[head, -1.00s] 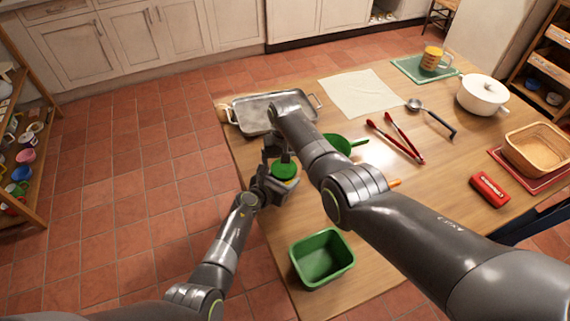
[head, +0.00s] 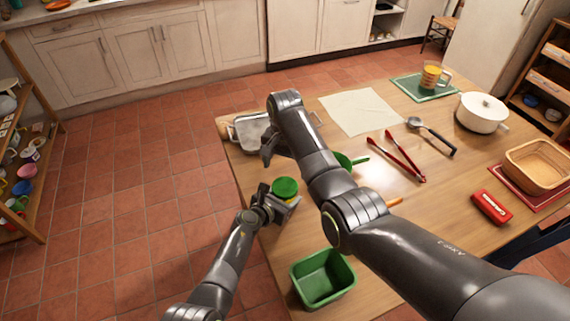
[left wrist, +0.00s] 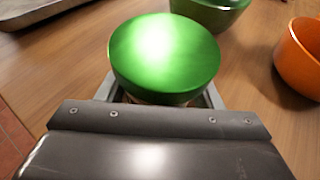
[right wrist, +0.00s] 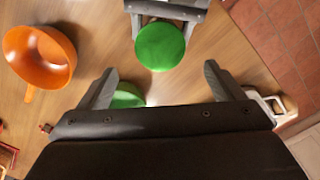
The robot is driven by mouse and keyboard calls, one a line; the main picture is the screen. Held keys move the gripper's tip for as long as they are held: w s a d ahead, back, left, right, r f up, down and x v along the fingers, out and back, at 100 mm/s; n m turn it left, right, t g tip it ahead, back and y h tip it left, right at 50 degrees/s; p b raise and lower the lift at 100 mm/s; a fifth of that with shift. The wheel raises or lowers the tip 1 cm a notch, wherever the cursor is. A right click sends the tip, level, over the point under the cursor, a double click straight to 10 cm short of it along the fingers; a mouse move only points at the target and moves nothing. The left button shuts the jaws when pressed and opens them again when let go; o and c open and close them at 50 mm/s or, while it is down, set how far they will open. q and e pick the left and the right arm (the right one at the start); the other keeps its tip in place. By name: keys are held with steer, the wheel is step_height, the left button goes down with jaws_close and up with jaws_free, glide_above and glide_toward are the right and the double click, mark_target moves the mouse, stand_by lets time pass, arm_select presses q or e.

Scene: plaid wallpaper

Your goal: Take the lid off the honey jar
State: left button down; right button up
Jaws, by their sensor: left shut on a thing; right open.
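The honey jar (head: 289,197) stands near the table's left edge in the head view, with its green lid (head: 285,186) on top. My left gripper (head: 284,206) is shut around the jar's body below the lid. In the left wrist view the lid (left wrist: 165,58) covers most of the jar. My right gripper (head: 270,148) is open and empty, apart from the lid, toward the back of it. In the right wrist view the lid (right wrist: 160,46) lies beyond the two spread fingers (right wrist: 160,88). Most of the jar is hidden.
A metal tray (head: 248,130) is behind my right gripper. A green pan (head: 344,161) and an orange pan (right wrist: 40,55) are close to the jar. A green bin (head: 323,277) stands at the front. Red tongs (head: 398,158) lie to the right.

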mark_target(284, 186)
steer(key=shift+f, duration=3.9)
steer(key=c, duration=1)
steer(key=n, duration=0.6)
steer(key=shift+n, duration=0.3)
steer(key=o, duration=1)
steer(key=shift+o, duration=0.3)
steer(key=shift+s+a, duration=0.1)
steer(key=shift+a, duration=0.05)
